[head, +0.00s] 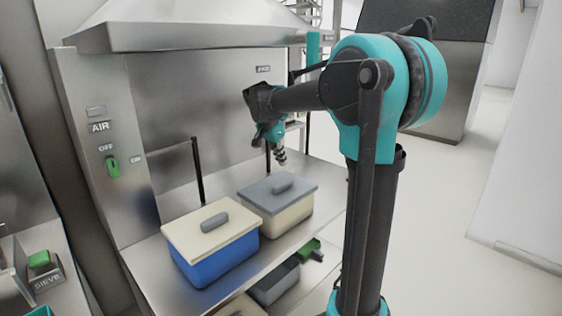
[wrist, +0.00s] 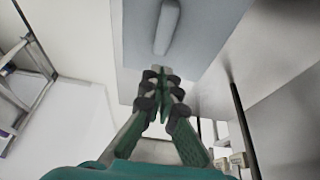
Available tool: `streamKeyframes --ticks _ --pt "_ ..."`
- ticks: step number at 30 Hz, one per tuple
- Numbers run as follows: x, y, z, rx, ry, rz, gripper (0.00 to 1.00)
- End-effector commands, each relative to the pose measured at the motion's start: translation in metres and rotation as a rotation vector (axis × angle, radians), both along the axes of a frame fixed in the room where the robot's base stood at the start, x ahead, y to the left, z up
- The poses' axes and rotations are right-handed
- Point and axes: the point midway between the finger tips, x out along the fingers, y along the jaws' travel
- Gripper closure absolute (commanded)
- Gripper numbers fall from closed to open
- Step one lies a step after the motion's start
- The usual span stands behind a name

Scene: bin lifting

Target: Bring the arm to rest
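My arm is raised at the right of the head view, with teal and dark links. My gripper (head: 281,160) hangs down from it, above and behind the grey-lidded bin. In the wrist view its dark green fingers (wrist: 160,74) meet at the tips, with nothing seen between them. A cream bin with a grey lid (head: 278,193) stands on the steel bench, and its lid handle (wrist: 168,27) shows beyond the fingertips, apart from them. A blue bin with a cream lid (head: 212,230) stands beside it, front left. Both lids are on.
The steel bench (head: 150,262) lies under a hood (head: 180,30), with dark upright posts (head: 198,170) near the bins. A lower shelf holds a grey bin (head: 273,283) and a green item (head: 310,248). Open floor (head: 440,250) lies right of my arm.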

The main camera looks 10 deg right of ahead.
Motion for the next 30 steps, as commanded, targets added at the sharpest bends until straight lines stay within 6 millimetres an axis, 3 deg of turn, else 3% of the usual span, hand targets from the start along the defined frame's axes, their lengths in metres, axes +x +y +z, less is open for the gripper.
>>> streamKeyframes --ticks 5,8,11,18,22,27,30 --pt "-0.003 -0.001 -0.003 0.002 0.003 0.008 1.00" --pt "-0.019 -0.007 -0.017 0.008 0.016 0.064 1.00" --pt "-0.052 -0.018 -0.047 0.024 0.038 0.181 1.00" --pt "-0.173 -0.037 -0.146 0.048 0.058 0.581 1.00" --pt "-0.231 -0.038 -0.190 0.039 0.043 0.764 1.00" --pt "-0.275 -0.035 -0.222 0.021 0.024 0.904 1.00" --pt "-0.284 -0.034 -0.228 0.014 0.019 0.934 1.00"
